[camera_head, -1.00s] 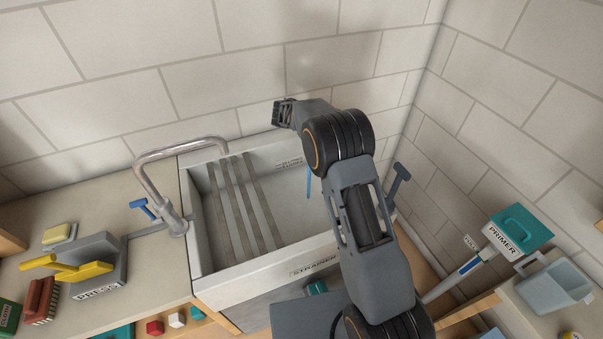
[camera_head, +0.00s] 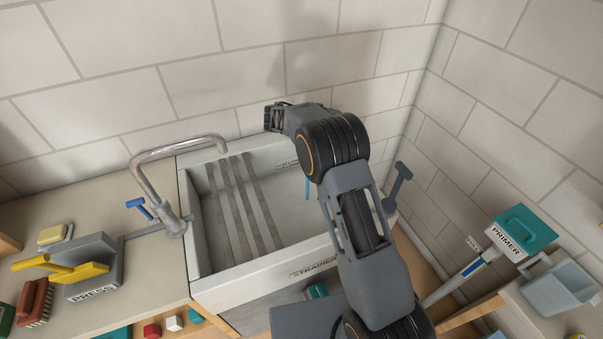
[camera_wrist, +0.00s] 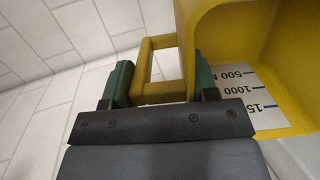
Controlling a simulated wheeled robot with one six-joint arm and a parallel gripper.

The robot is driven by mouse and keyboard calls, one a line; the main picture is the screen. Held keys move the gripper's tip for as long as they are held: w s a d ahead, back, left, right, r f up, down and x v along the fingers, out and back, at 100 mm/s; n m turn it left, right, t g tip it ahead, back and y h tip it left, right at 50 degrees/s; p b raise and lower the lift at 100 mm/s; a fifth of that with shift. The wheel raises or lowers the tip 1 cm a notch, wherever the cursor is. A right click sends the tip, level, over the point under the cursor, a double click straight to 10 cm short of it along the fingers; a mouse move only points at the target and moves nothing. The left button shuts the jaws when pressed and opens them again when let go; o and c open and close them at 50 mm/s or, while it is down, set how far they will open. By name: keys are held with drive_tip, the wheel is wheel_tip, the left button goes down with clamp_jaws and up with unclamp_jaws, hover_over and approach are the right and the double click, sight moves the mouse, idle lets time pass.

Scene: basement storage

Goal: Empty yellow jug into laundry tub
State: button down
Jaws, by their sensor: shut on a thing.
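In the wrist view, the yellow jug (camera_wrist: 213,53) fills the upper right, with a white scale label on it that reads upside down. My gripper (camera_wrist: 162,77) is shut on the jug's handle, which lies between its green fingers. In the head view, the end of my arm is above the back of the laundry tub (camera_head: 253,287), near the wall. The jug cannot be made out there. The tub is pale grey, with dark slats across its left part and a thin blue upright thing inside. My arm covers its right side.
A curved metal faucet (camera_head: 160,183) with a blue handle stands left of the tub. The left counter holds a grey PRESS block (camera_head: 100,265) with a yellow lever, and a red brush (camera_head: 35,303). At right are a teal-topped PRIMER item (camera_head: 527,229) and a clear bin (camera_head: 560,289).

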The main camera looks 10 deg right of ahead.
drive_tip(key=shift+s+a+r, duration=0.1)
drive_tip(key=shift+a+r, duration=0.05)
drive_tip(key=shift+a, duration=0.35)
drive_tip(key=shift+a+r+h+b, duration=0.1)
drive_tip(key=shift+a+h+b, duration=0.2)
drive_tip(key=shift+h+b, duration=0.1)
drive_tip(key=shift+s+a+r, duration=0.1)
drive_tip(key=shift+s+a, duration=0.05)
drive_tip(key=shift+a, duration=0.25)
drive_tip(key=shift+s+a+r+h+b, duration=0.15)
drive_tip(key=shift+a+r+h+b, duration=0.05)
drive_tip(key=shift+a+h+b, duration=0.4)
drive_tip(key=shift+s+a+r+h+b, duration=0.1)
drive_tip(key=shift+a+r+h+b, duration=0.1)
drive_tip(key=shift+a+h+b, duration=0.35)
drive_tip(key=shift+a, duration=0.2)
